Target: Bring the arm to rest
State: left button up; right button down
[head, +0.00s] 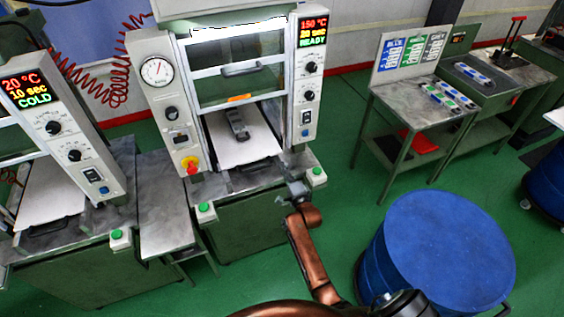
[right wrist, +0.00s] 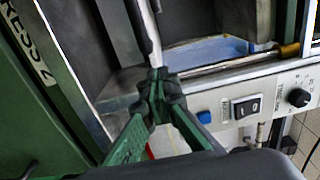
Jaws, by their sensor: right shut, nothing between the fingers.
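My right gripper (head: 297,191) is in front of the middle press (head: 262,200), near its front right corner by a green button (head: 317,171). In the right wrist view its green fingers (right wrist: 158,82) meet at the tips, shut with nothing between them. My copper arm (head: 309,258) reaches up to it from the bottom. The middle press shows 150 °C, 20 sec, READY. A dark grey mould piece (head: 238,124) lies on the white plate (head: 222,150) inside it. My left gripper is not in view.
A second press (head: 85,150) at the left shows 20 °C, 10 sec, COLD. A blue drum (head: 440,250) stands at the lower right. A table (head: 410,95) with blue, green and grey labels is behind it. Green floor (head: 345,190) is clear between press and drum.

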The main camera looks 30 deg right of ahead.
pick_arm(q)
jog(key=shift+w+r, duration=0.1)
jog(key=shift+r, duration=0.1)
pick_arm(e)
jog(key=s+a, duration=0.1)
jog(key=s, duration=0.6)
jog(key=shift+s+f, duration=0.15)
jog(key=shift+f, duration=0.25)
